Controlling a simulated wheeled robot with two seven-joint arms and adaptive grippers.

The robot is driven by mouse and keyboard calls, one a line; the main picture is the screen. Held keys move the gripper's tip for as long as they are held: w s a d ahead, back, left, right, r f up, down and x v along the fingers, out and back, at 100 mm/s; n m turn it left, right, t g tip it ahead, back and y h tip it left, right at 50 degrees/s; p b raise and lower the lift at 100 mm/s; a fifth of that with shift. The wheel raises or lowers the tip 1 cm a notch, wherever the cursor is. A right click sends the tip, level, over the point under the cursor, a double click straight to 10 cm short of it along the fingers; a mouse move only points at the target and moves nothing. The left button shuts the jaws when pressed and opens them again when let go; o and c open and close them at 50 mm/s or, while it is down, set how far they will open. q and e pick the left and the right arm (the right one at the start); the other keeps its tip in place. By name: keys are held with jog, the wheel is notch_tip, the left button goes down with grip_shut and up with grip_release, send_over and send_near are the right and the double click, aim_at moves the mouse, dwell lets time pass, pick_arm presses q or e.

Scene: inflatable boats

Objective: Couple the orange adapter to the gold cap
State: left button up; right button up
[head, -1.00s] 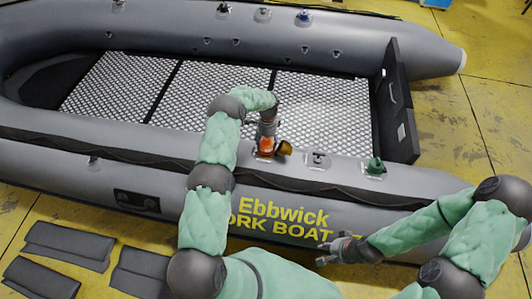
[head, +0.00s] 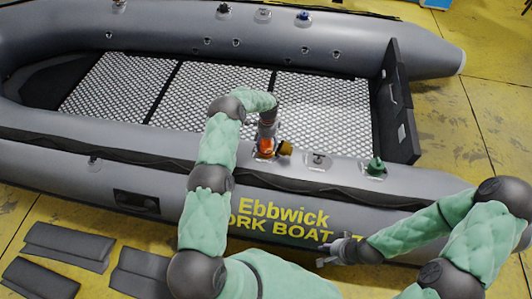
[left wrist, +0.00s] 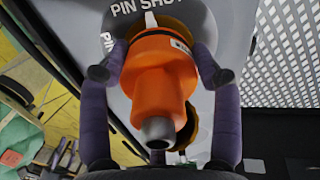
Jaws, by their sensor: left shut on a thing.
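The orange adapter (head: 265,147) is between the fingers of my left gripper (head: 267,138), over the near grey tube of the boat. In the left wrist view the adapter (left wrist: 158,85) has its narrow grey nozzle towards the camera, and my left gripper (left wrist: 160,75) is shut on it with a finger at each side. A gold cap (head: 285,148) is just right of the adapter. Gold parts show past the adapter's far end (left wrist: 178,28) and behind its lower right; whether they touch it is hidden. My right gripper (head: 333,251) is open and empty in front of the boat.
A grey fitting (head: 318,160) and a green fitting (head: 375,166) sit on the near tube to the right. Several fittings line the far tube. The metal-mesh floor (head: 320,105) is clear. Dark grey pads (head: 68,244) lie on the yellow floor.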

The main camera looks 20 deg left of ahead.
pick_arm(q)
jog(key=shift+s+f+b, duration=0.15)
jog(key=shift+f+b, duration=0.15)
jog(key=shift+f, duration=0.3)
dwell(0.5)
jog(key=shift+m, duration=0.6)
jog(key=m, duration=0.3)
jog(key=shift+d, duration=0.1)
jog(key=shift+m, duration=1.2)
jog(key=shift+f+m, duration=0.1)
jog(key=shift+m, duration=0.7)
